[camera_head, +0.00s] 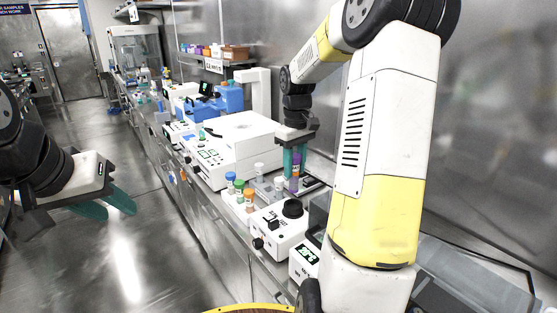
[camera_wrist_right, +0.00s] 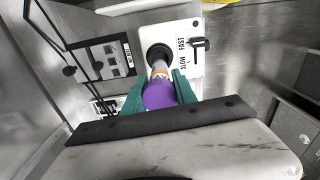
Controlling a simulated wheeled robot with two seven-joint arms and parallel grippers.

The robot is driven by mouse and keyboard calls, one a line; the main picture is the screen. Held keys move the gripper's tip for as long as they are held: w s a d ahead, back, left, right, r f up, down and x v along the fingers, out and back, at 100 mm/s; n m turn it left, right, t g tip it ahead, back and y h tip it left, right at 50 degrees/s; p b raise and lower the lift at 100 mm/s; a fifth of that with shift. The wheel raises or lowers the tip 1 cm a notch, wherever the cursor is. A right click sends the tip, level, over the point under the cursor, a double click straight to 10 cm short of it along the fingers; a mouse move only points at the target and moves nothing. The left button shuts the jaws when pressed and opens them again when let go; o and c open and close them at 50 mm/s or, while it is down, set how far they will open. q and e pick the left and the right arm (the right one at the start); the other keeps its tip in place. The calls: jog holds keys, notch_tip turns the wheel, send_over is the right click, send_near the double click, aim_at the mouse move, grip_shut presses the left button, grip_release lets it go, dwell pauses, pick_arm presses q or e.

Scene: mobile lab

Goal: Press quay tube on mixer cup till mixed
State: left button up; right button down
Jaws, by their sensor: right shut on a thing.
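My right gripper (camera_head: 294,172) is shut on an upright tube with a purple cap (camera_head: 296,158), seen from above in the right wrist view (camera_wrist_right: 160,95), with an orange band below the cap. The mixer (camera_head: 279,230) is a white box with a round black cup (camera_head: 292,208) on top. In the head view the tube's lower end is slightly above and behind the cup. In the right wrist view the tube points toward the black cup (camera_wrist_right: 158,54); contact cannot be told. My left gripper (camera_head: 118,207) is open and empty over the floor.
A rack with blue-, green- and orange-capped tubes (camera_head: 239,190) stands left of the mixer. A large white machine (camera_head: 230,145) is behind it. A small device with a green display (camera_head: 305,256) stands right of the mixer. The floor at left is clear.

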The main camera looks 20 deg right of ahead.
aim_at(294, 186)
jog(key=shift+f, duration=2.2)
jog(key=shift+f, duration=1.3)
dwell(2.0)
jog(key=shift+r, duration=0.1)
dwell(1.2)
jog(key=shift+r, duration=3.45)
